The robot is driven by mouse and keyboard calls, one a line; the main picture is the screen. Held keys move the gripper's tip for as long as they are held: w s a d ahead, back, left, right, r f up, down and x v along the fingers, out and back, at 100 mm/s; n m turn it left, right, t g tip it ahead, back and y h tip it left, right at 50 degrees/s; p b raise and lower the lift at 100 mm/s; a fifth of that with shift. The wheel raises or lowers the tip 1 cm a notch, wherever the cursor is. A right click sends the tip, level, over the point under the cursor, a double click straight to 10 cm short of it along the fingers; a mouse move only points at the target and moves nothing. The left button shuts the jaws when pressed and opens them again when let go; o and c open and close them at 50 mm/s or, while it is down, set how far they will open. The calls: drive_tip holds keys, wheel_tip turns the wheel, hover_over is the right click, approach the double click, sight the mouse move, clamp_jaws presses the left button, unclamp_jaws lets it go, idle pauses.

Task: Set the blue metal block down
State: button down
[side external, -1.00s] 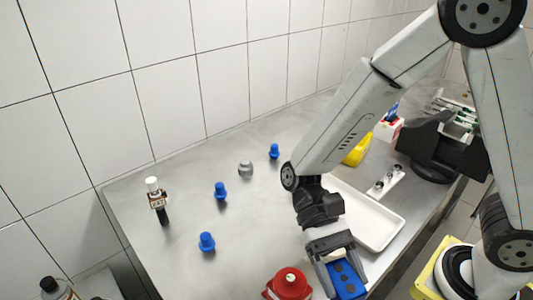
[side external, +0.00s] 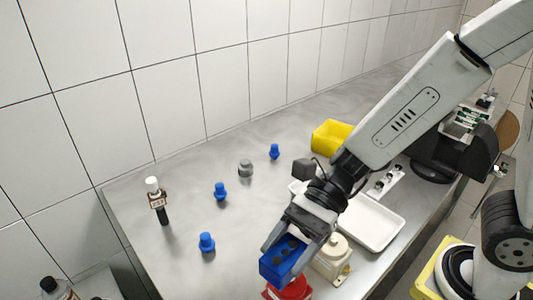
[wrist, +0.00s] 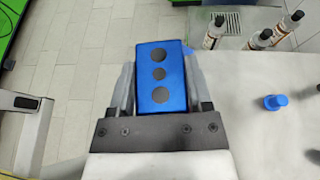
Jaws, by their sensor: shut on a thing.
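The blue metal block (side external: 284,259) has dark round holes on one face. My gripper (side external: 277,246) is shut on it, with a finger along each side. In the wrist view the block (wrist: 161,76) sits between the two fingers of my gripper (wrist: 160,85), with three dark circles facing the camera. The wrist view shows floor tiles and the table edge beyond it.
A white tray (side external: 385,240) and a yellow bin (side external: 331,136) are farther back. Blue knobs (side external: 207,242), a grey knob (side external: 246,168) and a black-and-white bottle-like item (side external: 158,200) stand left. Metal table between them is bare.

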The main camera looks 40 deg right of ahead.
sight(280, 263)
drive_tip(key=shift+w+r+m+t, duration=0.2)
drive_tip(key=shift+w+m+t, duration=0.4)
drive_tip(key=shift+t, duration=0.2)
drive_tip(key=shift+f, duration=2.45)
drive_tip(key=shift+w, duration=0.1)
drive_tip(key=w+a+f, duration=0.2)
drive_tip(key=w+f, duration=0.1)
drive_tip(key=w+a+f, duration=0.2)
drive_tip(key=w, duration=0.2)
drive_tip(key=w+a+f, duration=0.3)
drive_tip(key=shift+w+a+f, duration=0.1)
drive_tip(key=shift+w+f, duration=0.15)
drive_tip(key=shift+f, duration=0.1)
drive_tip(key=shift+w+a+f, duration=0.15)
drive_tip(key=shift+w+f, duration=0.05)
drive_tip(key=shift+f, duration=0.1)
